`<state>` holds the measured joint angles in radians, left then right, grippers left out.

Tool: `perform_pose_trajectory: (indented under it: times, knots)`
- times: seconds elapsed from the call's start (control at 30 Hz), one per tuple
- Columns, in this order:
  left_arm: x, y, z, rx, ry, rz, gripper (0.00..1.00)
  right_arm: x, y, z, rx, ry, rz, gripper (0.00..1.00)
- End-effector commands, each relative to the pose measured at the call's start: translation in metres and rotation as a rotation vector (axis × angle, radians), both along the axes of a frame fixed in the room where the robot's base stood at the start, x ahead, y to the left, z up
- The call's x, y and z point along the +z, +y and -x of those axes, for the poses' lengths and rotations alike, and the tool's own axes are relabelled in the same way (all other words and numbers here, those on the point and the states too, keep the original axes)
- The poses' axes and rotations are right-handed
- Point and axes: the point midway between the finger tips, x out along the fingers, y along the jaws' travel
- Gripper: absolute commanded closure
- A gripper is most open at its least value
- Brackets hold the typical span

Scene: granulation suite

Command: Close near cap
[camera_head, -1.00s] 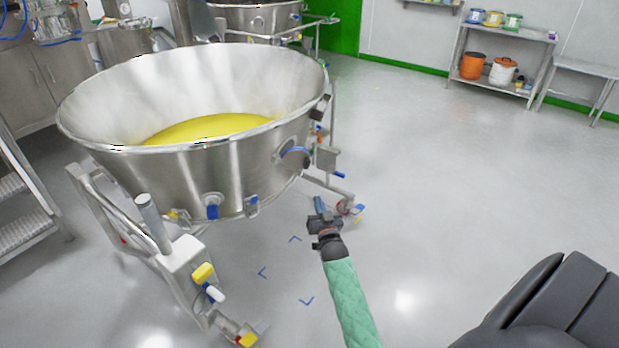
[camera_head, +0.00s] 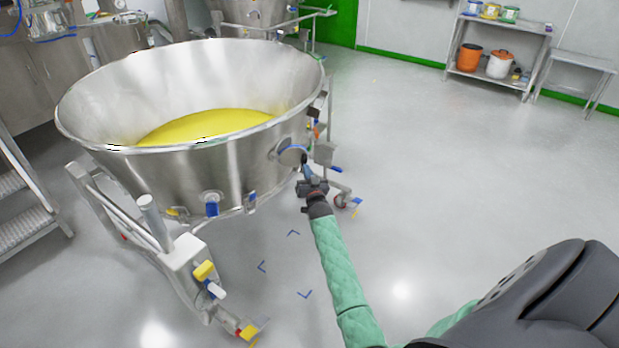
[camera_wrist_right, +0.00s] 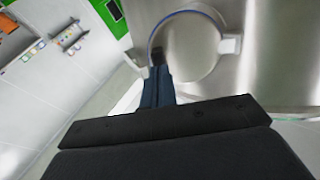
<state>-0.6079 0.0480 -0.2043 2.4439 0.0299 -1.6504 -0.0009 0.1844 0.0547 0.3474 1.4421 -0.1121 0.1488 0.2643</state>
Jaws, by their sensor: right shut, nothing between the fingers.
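A round cap or port with a blue rim (camera_head: 291,155) sits on the outer wall of the steel bowl (camera_head: 225,180). In the right wrist view the same round piece (camera_wrist_right: 197,52) fills the upper middle, with a pale block at its right edge. I cannot tell whether it is a closed cap or an open port. My right gripper (camera_head: 306,167) is shut and empty, its tips just below and right of the round piece. In the right wrist view the fingertips (camera_wrist_right: 158,62) overlap its left edge; contact is unclear. My left gripper is not in view.
The bowl holds yellow material (camera_head: 203,126) and stands on a wheeled frame. Grey brackets and blue handles (camera_head: 335,169) stick out right of the cap. A shelf with buckets (camera_head: 498,64) stands far back right. The floor to the right is open.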

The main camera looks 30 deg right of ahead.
Motion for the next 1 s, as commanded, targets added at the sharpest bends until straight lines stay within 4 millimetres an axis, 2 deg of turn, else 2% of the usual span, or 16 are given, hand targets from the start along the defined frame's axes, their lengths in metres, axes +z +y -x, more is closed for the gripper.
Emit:
perform_pose_trajectory:
  times: [0.1, 0.37, 0.77, 1.0]
  knots:
    - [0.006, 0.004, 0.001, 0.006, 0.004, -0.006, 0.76, 0.002, -0.002, -0.006, 0.000, -0.001, 0.000, 1.00]
    - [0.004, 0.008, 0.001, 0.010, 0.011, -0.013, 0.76, 0.002, -0.003, -0.007, 0.000, -0.001, 0.001, 1.00]
    - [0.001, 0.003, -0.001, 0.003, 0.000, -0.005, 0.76, 0.001, -0.005, -0.009, 0.020, -0.002, 0.007, 1.00]
    - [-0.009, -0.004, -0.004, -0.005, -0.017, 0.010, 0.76, 0.002, -0.012, -0.014, 0.082, -0.007, 0.027, 1.00]
